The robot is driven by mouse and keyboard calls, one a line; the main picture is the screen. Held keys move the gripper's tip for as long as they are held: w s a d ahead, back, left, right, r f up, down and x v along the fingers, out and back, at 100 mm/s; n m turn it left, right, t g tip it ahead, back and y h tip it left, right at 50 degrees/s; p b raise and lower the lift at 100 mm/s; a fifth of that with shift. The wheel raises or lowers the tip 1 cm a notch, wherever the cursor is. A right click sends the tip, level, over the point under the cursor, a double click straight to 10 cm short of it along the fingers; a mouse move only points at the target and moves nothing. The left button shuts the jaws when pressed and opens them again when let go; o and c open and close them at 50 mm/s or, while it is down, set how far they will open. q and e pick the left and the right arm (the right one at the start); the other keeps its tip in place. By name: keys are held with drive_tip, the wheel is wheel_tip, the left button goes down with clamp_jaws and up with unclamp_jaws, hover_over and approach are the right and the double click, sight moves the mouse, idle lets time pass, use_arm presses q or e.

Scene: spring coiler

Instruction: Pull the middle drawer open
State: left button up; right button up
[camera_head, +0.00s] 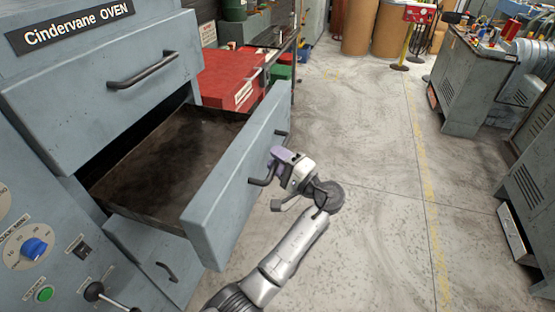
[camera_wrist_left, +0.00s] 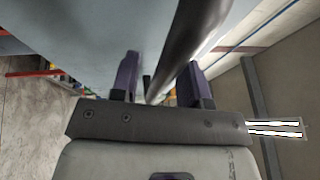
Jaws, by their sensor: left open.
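The middle drawer (camera_head: 222,205) of the grey oven cabinet stands well out, with its dark, empty-looking inside in view. Its black bar handle (camera_head: 262,182) is on the outer face and partly hidden by my left gripper (camera_head: 276,160). The gripper is open at the handle, with its purple fingers close to the drawer face. In the left wrist view, the dark handle bar (camera_wrist_left: 182,45) runs between the two spread fingers of the gripper (camera_wrist_left: 160,80). The bar lies nearer the right finger; contact is unclear. My right gripper is not in view.
The upper drawer (camera_head: 100,105) and the lower drawer (camera_head: 150,255) have their own handles. Knobs and a green button (camera_head: 44,293) sit at lower left. A red box (camera_head: 230,75) stands behind the middle drawer. The floor (camera_head: 375,180) to the right is clear.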

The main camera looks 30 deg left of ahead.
use_arm(q)
drive_tip(key=p+v, duration=0.1)
drive_tip(key=v, duration=1.2)
drive_tip(key=shift+d, duration=0.4)
